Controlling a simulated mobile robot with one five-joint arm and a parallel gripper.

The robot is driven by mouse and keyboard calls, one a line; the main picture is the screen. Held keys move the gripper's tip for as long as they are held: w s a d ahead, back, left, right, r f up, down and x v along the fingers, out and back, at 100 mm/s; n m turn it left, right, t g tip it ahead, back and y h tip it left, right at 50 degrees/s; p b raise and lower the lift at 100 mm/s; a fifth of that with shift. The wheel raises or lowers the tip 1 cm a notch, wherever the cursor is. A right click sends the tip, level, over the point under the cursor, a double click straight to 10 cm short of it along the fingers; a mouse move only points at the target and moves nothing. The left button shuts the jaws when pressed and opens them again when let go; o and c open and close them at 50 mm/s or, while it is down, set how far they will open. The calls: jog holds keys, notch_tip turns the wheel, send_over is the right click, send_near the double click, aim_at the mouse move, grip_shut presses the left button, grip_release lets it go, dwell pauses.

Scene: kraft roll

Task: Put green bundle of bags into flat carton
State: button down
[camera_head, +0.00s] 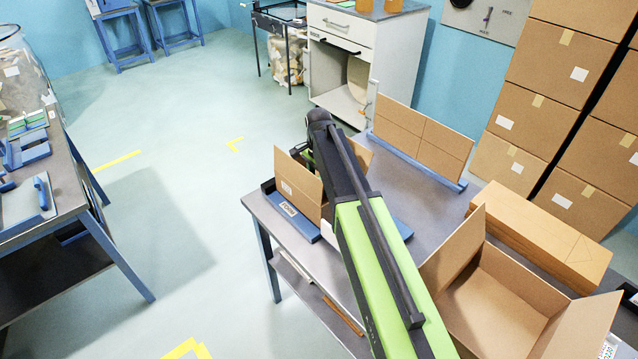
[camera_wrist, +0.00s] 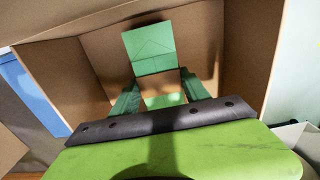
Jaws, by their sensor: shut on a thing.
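My gripper (camera_wrist: 160,84) is shut on the green bundle of bags (camera_wrist: 154,46), which shows as a flat green piece beyond the fingertips in the wrist view. The gripper and bundle are over or inside an open brown carton (camera_wrist: 240,60), with its walls around them. In the head view this carton (camera_head: 299,187) stands on the grey table with its flaps up, and my arm hides much of it. Whether the bundle touches the carton floor cannot be told. I cannot tell for sure that this is the flat carton.
A larger open carton (camera_head: 497,299) stands at the front right, beside a long closed box (camera_head: 541,237). A cardboard panel (camera_head: 424,139) stands upright at the table's back. A second workbench (camera_head: 28,213) is at the left. Stacked boxes (camera_head: 552,65) fill the right. The floor between benches is clear.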

jog(key=shift+f, duration=0.25)
jog(key=c, duration=0.5)
grip_release()
jog(key=shift+r, duration=0.1)
notch_tip(320, 180, up, 13)
jog(key=p, duration=1.3)
jog(key=s+d+n, duration=0.3)
jog(key=s, duration=0.3)
jog(key=s+d+n, duration=0.3)
jog(key=s+n, duration=0.1)
jog(key=s, duration=0.3)
jog(key=s+d+n, duration=0.3)
jog(key=s, duration=0.4)
jog(key=shift+s+d+n, duration=0.2)
jog(key=shift+d+n, duration=0.1)
jog(key=shift+f+b, duration=0.3)
jog(key=shift+b, duration=0.05)
